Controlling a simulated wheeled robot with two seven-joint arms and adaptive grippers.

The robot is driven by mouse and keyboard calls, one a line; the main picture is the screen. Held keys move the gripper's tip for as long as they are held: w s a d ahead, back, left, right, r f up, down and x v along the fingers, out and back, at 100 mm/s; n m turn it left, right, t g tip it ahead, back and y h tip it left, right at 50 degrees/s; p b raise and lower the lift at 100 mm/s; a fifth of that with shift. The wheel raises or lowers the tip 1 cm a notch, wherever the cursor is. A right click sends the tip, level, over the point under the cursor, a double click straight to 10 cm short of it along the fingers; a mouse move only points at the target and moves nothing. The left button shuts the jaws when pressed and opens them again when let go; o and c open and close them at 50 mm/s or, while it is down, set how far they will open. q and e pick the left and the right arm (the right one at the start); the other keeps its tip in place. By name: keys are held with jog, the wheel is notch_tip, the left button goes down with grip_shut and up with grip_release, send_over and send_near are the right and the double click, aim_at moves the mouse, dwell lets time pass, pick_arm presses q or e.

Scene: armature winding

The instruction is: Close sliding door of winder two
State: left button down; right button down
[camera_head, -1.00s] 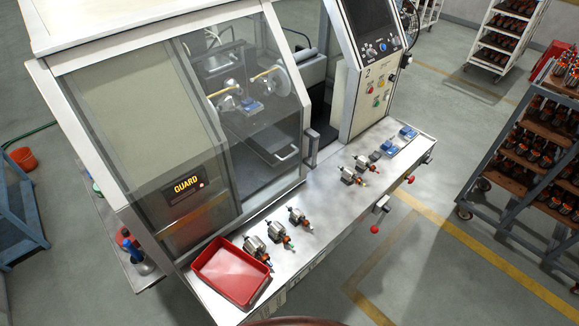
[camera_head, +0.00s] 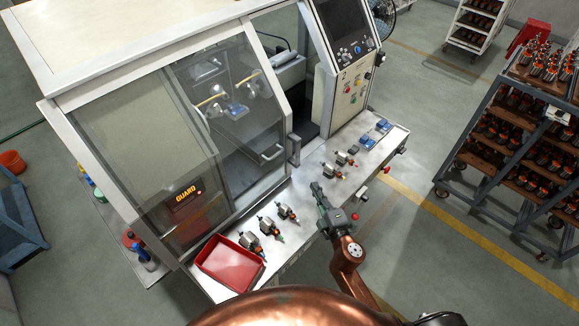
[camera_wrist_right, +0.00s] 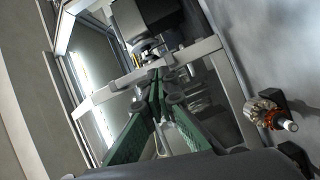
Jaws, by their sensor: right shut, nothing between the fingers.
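Winder two (camera_head: 345,95) is the cream machine with the control panel marked 2. Its clear sliding door (camera_head: 235,130) has a grey upright handle (camera_head: 294,150) at its right edge. A gap lies between that edge and the control column, so the door stands open. My right gripper (camera_head: 316,188) is shut and empty over the front ledge, below and right of the handle, apart from it. The right wrist view shows its green fingers (camera_wrist_right: 155,80) together, pointing towards the machine front. My left gripper is not in view.
The metal ledge (camera_head: 300,185) carries several armatures (camera_head: 287,211), blue blocks (camera_head: 367,142) and a red tray (camera_head: 230,263). One armature (camera_wrist_right: 270,113) lies right of my fingers in the right wrist view. A rack (camera_head: 470,150) stands at right; floor between is clear.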

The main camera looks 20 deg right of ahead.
aim_at(277, 169)
jog(key=w+a+f+n+y, duration=0.1)
jog(key=a+n+y, duration=0.35)
jog(key=a, duration=0.25)
jog(key=shift+g+h, duration=0.25)
jog(key=shift+g, duration=0.15)
jog(key=x, duration=1)
jog(key=shift+d+f+p, duration=0.1)
jog(key=shift+f+p, duration=0.1)
jog(key=shift+p, duration=0.1)
jog(key=d, duration=0.1)
jog(key=w+d, duration=0.1)
jog(key=d, duration=0.1)
jog(key=shift+w, duration=0.25)
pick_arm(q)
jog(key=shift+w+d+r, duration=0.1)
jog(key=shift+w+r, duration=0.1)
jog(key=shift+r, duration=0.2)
pick_arm(e)
jog(key=shift+w+d, duration=0.2)
jog(key=shift+d, duration=0.05)
